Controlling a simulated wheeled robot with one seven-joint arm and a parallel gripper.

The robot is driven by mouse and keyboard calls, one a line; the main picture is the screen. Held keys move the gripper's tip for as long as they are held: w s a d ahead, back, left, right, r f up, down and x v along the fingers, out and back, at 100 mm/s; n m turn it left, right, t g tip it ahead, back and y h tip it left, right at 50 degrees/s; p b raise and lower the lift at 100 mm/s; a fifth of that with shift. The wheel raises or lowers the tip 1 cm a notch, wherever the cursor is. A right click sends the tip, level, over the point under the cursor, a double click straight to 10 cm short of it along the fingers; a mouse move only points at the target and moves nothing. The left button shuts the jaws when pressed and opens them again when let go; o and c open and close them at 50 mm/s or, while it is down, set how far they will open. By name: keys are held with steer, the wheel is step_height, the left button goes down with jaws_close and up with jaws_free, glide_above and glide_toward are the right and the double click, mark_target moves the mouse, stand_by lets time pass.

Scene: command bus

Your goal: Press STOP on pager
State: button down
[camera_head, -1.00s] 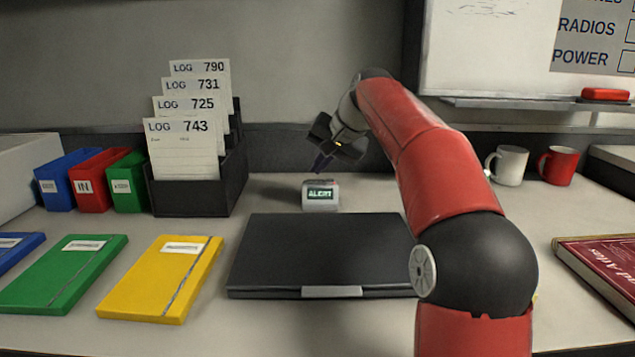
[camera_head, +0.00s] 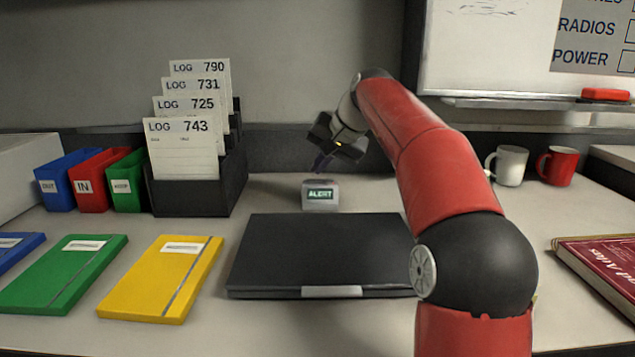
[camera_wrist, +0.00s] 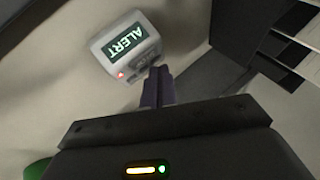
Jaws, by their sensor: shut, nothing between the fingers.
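The pager (camera_head: 320,194) is a small grey box on the desk behind the black laptop, its green screen reading ALERT. In the wrist view the pager (camera_wrist: 126,46) shows its screen, a small red light and dark button shapes on the top edge nearest my fingers. My gripper (camera_head: 318,168) is shut and empty, its dark fingertips just above the pager's top. In the wrist view the shut fingertips (camera_wrist: 158,74) are close to that top edge beside the buttons. I cannot tell whether they touch, and no STOP label is readable.
The closed black laptop (camera_head: 322,250) lies in front of the pager. A black file rack (camera_head: 232,180) with log cards stands to the left. A white mug (camera_head: 509,166) and red mug (camera_head: 556,166) stand at right. Bare desk surrounds the pager.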

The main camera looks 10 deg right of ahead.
mark_target(321, 181)
steer(key=shift+f, duration=0.15)
steer(key=shift+s+f, duration=0.1)
steer(key=shift+f, duration=0.2)
steer(key=shift+f+b, duration=0.3)
steer(key=shift+b, duration=0.2)
stand_by(0.4)
steer(key=shift+r, duration=0.1)
steer(key=shift+r+p, duration=0.65)
steer(key=shift+p, duration=0.4)
steer(key=r+p, duration=0.2)
steer(key=w+r+p, duration=0.1)
steer(key=r+p, duration=0.2)
steer(key=shift+d, duration=0.1)
steer(key=shift+s+f, duration=0.1)
stand_by(0.5)
